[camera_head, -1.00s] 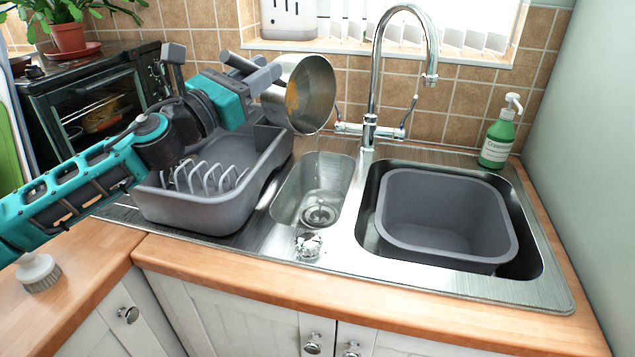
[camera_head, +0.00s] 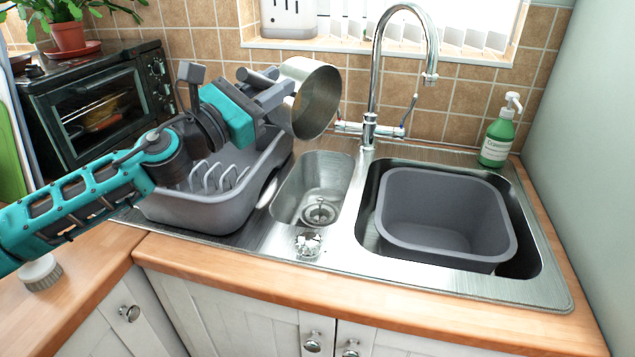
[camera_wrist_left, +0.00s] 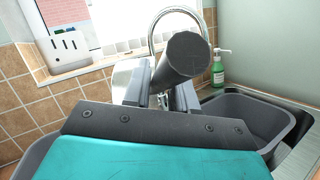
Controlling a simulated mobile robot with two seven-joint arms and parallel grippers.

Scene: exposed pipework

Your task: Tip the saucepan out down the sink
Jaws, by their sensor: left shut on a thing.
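My left gripper (camera_head: 272,92) is shut on the saucepan's dark handle, above the dish rack. In the left wrist view the round end of the handle (camera_wrist_left: 187,54) stands up between the jaws. The small bowl has a drain strainer (camera_head: 320,212) at its bottom. My right gripper is not in view.
A grey dish rack (camera_head: 205,208) stands under my left arm. A grey basin (camera_head: 445,225) fills the larger sink bowl. The tall tap (camera_head: 372,100) rises just right of the saucepan. A green soap bottle (camera_head: 497,138) stands at the back right.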

